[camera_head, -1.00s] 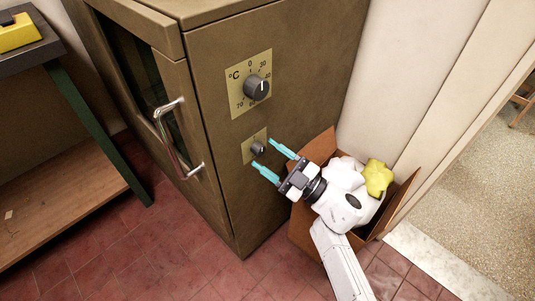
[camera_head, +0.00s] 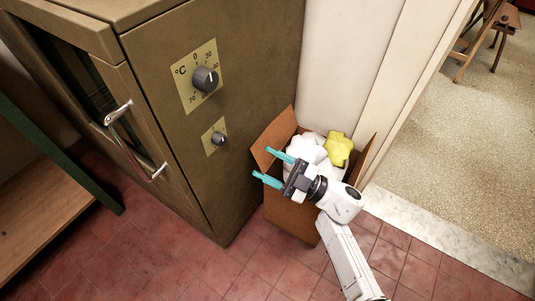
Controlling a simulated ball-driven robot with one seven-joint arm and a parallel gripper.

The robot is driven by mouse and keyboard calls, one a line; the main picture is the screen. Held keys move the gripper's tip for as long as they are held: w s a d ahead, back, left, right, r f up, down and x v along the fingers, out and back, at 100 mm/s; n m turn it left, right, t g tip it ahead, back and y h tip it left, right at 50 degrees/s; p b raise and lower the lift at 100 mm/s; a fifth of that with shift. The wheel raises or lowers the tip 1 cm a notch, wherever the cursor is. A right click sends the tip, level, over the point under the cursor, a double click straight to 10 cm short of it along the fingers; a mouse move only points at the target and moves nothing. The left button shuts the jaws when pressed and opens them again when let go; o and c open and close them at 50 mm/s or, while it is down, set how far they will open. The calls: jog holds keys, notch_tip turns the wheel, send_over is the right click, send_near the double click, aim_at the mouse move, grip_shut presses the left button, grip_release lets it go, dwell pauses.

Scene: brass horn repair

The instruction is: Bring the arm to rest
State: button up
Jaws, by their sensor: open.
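My gripper (camera_head: 268,166) has two teal fingers spread apart with nothing between them. It points left, in front of the cardboard box and apart from the brown cabinet (camera_head: 170,140). My white arm (camera_head: 345,255) reaches up to it from the lower right. The cabinet's upper dial (camera_head: 205,78) has a °C scale, and a smaller knob (camera_head: 218,138) sits below it. The cabinet door with its metal handle (camera_head: 133,143) looks shut.
An open cardboard box (camera_head: 290,212) stands right of the cabinet, holding white and yellow crumpled pieces (camera_head: 338,149). A green-legged bench with a wooden shelf (camera_head: 40,215) is at left. Red tile floor (camera_head: 150,260) is clear in front. A doorway opens at right, with a wooden stand (camera_head: 480,40) beyond.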

jog(key=w+d+f+m+t+h, duration=0.15)
jog(key=d+m+t+h, duration=0.25)
jog(key=d+m+h, duration=0.45)
jog(key=w+d+f+m+t+h, duration=0.1)
jog(key=w+d+m+t+h, duration=0.1)
jog(key=d+m+t+h, duration=0.5)
jog(key=s+d+f+m+g+h, duration=0.3)
jog(key=s+d+f+g, duration=0.25)
jog(key=s, duration=0.25)
jog(key=s+d+f+m+g+h, duration=0.3)
jog(key=s+d+f+g+h, duration=0.1)
jog(key=s+g, duration=0.35)
jog(key=s+a+g+y, duration=0.1)
jog(key=s+g+y, duration=0.35)
jog(key=s, duration=1.35)
notch_tip(320, 180, up, 21)
jog(key=g+h+p, duration=0.1)
jog(key=p, duration=2)
jog(key=shift+s+a+r+n+g+h, duration=0.15)
jog(key=shift+s+a+n+g+h, duration=0.1)
jog(key=shift+s+n+g+h, duration=0.15)
